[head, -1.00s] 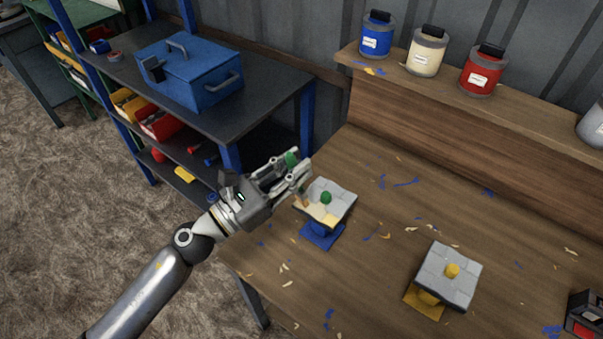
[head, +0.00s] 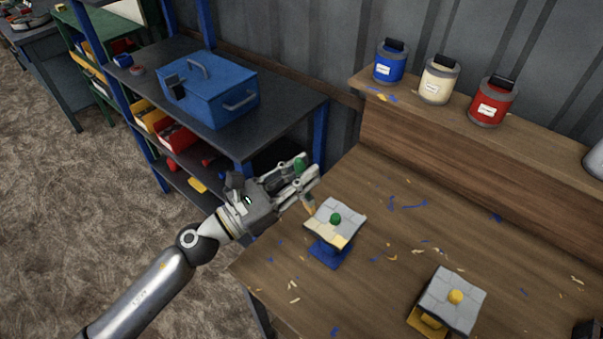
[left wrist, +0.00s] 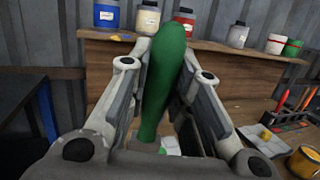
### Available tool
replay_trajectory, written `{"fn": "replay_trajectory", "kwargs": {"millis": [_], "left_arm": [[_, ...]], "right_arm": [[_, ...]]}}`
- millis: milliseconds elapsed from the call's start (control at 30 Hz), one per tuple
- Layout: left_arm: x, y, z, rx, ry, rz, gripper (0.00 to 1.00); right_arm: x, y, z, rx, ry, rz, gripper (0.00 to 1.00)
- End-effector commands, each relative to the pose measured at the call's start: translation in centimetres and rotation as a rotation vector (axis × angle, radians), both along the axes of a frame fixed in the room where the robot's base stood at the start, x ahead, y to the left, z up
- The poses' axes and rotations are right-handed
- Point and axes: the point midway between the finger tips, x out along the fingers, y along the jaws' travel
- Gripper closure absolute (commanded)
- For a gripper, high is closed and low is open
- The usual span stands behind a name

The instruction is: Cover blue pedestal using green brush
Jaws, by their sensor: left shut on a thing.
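The blue pedestal (head: 329,254) stands at the table's left side. Its square top plate (head: 350,211) is grey tile, with a cream strip along the front edge and a green knob (head: 335,218) in the middle. My left gripper (head: 308,179) is shut on the green brush (head: 300,165), just up and left of the plate. The brush's green handle (left wrist: 166,75) stands upright between the fingers in the left wrist view. Its tan tip is close to the plate's left corner; I cannot tell whether it touches. My right gripper is not in view.
A second pedestal, yellow (head: 428,321), with a grey top and yellow knob, stands at the front right. Blue (head: 389,62), cream (head: 438,82) and red (head: 491,102) paint cans line the raised shelf. A tool holder (left wrist: 283,141) shows in the left wrist view. Paint flecks dot the table.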

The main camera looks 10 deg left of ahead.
Motion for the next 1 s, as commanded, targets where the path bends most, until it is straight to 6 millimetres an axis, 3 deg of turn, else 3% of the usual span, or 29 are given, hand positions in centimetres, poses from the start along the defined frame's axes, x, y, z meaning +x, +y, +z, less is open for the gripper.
{"fn": "replay_trajectory", "kwargs": {"millis": [33, 367, 600, 1000], "left_arm": [[0.0, 0.0, 0.7, 0.0, 0.0, 0.0, 1.0], [0.0, -0.1, 0.7, -0.001, 0.001, 0.008, 1.0], [-0.1, -0.2, 1.1, -0.007, 0.005, 0.19, 1.0], [0.0, 0.0, 0.6, -0.001, 0.0, 0.261, 1.0]], "right_arm": [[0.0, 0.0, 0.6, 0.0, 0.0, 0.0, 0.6], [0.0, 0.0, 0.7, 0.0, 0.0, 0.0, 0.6], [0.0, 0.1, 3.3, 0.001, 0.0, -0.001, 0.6], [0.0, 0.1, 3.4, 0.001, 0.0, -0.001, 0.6]]}}
